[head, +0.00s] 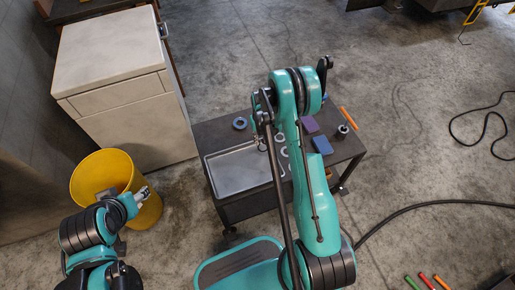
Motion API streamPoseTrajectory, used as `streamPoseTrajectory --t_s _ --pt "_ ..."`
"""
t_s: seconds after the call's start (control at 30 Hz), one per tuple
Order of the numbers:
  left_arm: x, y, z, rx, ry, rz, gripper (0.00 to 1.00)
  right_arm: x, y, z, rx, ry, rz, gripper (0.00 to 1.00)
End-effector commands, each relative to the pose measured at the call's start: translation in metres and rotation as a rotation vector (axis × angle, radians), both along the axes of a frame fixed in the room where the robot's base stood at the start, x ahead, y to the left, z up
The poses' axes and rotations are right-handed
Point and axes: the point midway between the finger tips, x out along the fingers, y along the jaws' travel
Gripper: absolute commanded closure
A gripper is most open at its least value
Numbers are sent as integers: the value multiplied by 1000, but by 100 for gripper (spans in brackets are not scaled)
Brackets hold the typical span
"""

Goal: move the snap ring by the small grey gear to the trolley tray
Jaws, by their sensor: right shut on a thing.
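My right gripper (262,136) points down over the trolley, at the right part of the grey metal tray (230,178). It is shut on a small thin ring, which appears to be the snap ring (262,146); my arm partly hides it. The tray lies on the left part of the dark trolley top and looks empty where it shows. I cannot make out the small grey gear for sure. My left gripper (143,193) is over the right rim of the yellow bin, small and partly turned away; its jaws are unclear.
On the dark trolley (212,130) are a blue-grey ring (240,123), pale rings (280,138) beside my arm, a purple block (309,124), a blue block (322,145) and a dark cylindrical part (343,130). A yellow bin (95,170) and pale cabinet (135,110) stand left.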

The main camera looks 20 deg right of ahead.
Motion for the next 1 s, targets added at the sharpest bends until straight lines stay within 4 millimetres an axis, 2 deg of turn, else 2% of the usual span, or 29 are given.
streamPoseTrajectory --t_s 0.1,0.23,0.47,0.8,0.83,0.9,1.0 --pt "0 0 -5 0 0 0 47 2 10 -7 0 0 1 100" --pt "0 0 -9 0 0 0 47 3 12 -15 0 0 -1 100" --pt "0 0 -26 0 0 0 47 3 11 -48 0 0 -1 100" --pt "0 0 -24 0 0 0 47 3 11 -48 0 0 0 100" --pt "0 0 -24 0 0 0 47 3 11 -48 0 0 -1 75" --pt "0 0 -24 0 0 0 47 3 11 -48 0 0 0 60" --pt "0 0 -24 0 0 0 47 3 11 -48 0 0 0 60"
